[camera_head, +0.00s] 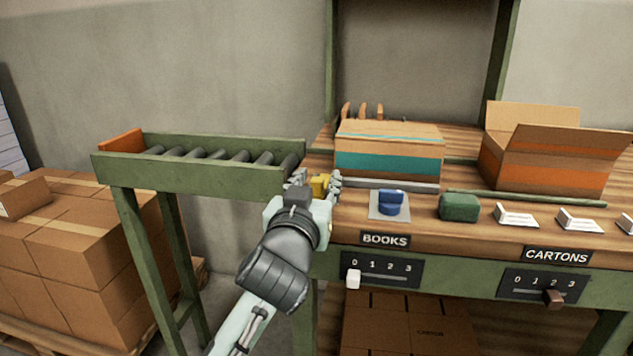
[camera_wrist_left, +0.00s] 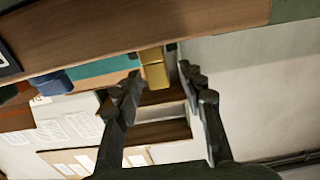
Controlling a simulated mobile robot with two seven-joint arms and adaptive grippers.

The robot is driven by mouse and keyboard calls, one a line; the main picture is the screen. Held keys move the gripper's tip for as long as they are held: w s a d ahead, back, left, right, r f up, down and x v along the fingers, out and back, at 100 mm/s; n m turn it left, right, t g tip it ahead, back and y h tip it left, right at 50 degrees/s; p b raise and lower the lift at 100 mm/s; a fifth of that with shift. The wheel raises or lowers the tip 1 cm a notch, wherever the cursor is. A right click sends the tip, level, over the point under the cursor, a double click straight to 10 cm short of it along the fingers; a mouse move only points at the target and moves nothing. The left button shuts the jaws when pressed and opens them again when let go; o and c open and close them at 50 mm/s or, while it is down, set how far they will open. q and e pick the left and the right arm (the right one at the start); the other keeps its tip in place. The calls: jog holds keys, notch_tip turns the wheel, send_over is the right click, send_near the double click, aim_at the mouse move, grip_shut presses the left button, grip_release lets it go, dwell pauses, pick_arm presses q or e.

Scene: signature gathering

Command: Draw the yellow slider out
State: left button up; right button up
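The yellow slider (camera_head: 320,183) is a small block at the left end of the wooden bench, beside the roller conveyor. My left gripper (camera_head: 316,179) is open there, with one finger on each side of the slider. In the left wrist view the yellow slider (camera_wrist_left: 154,70) shows between the tips of my left gripper (camera_wrist_left: 160,73), closer to the left finger, with a gap to the right finger. I cannot tell whether a finger touches it. My left wrist and hand hide part of the bench edge. My right gripper is not in view.
A box with a teal band (camera_head: 388,160) stands just behind and right of the slider. A blue stamp (camera_head: 391,203) and a green block (camera_head: 459,207) lie to the right. The roller conveyor's green frame (camera_head: 200,178) is close on the left. An open carton (camera_head: 545,165) stands farther right.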

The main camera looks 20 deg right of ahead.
pick_arm(q)
notch_tip(320, 180, up, 10)
jog(key=shift+f, duration=0.1)
dwell(0.4)
